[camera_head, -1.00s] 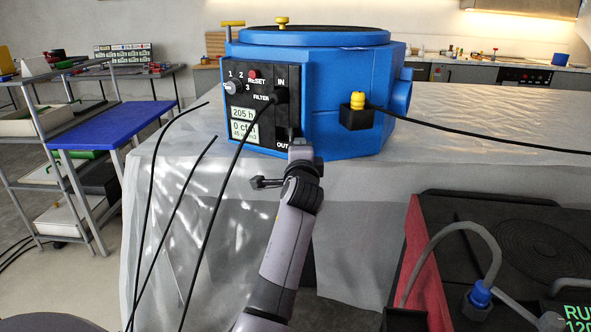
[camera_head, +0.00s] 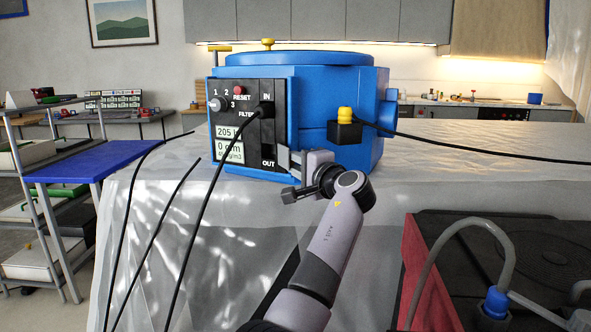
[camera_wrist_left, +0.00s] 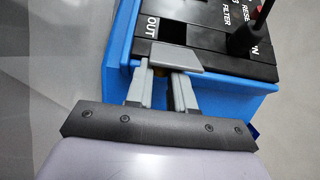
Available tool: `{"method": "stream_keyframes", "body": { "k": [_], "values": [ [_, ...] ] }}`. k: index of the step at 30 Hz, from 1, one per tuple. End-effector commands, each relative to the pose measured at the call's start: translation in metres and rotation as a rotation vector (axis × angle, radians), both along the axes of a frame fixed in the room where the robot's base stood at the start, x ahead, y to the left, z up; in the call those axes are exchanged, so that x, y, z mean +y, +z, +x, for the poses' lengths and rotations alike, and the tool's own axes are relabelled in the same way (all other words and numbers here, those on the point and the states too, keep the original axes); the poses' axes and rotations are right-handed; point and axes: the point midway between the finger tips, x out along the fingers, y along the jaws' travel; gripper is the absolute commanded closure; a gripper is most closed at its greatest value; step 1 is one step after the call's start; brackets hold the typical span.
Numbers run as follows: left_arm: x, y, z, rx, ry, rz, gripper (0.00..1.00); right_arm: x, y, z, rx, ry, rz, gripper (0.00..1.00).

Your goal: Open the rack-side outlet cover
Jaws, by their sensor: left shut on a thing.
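The blue machine (camera_head: 312,110) stands on the sheet-covered table, with a black panel (camera_head: 257,135) on its left face. A light grey cover plate (camera_wrist_left: 177,57) sits at the panel's OUT end in the left wrist view. It also shows beside the OUT label in the head view (camera_head: 284,158). My left gripper (camera_wrist_left: 163,82) is shut on the cover, with its fingertips partly hidden under the plate. In the head view my left gripper (camera_head: 296,162) reaches the panel's lower right corner. My right gripper is out of view.
A black cable (camera_head: 222,175) hangs from the IN socket across the panel, left of my arm. Another cable runs right from a yellow-topped fitting (camera_head: 345,125). A red-and-black unit with a grey hose (camera_head: 440,250) stands at lower right.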

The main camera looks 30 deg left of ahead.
Motion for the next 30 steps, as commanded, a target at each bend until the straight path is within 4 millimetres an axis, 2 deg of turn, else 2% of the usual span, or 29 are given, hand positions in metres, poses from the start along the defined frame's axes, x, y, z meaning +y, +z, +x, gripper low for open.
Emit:
{"method": "stream_keyframes", "body": {
  "k": [18,19,20,21,30],
  "values": [
    [0.001,-0.0008,0.0009,0.001,0.026,-0.002,1.0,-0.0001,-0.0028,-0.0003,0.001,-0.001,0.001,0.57],
    [0.001,-0.0008,0.0009,0.001,0.026,-0.002,0.68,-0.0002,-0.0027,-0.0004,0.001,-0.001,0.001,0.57],
    [0.001,-0.0008,0.0009,0.001,0.026,-0.002,0.58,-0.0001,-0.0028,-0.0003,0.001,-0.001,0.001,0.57],
    [0.0008,-0.0007,0.001,0.001,0.025,-0.002,0.53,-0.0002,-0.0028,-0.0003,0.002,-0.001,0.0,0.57],
    [-0.0014,-0.0005,0.0006,0.0,0.023,-0.001,0.53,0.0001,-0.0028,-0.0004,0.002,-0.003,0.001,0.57]
  ]
}}
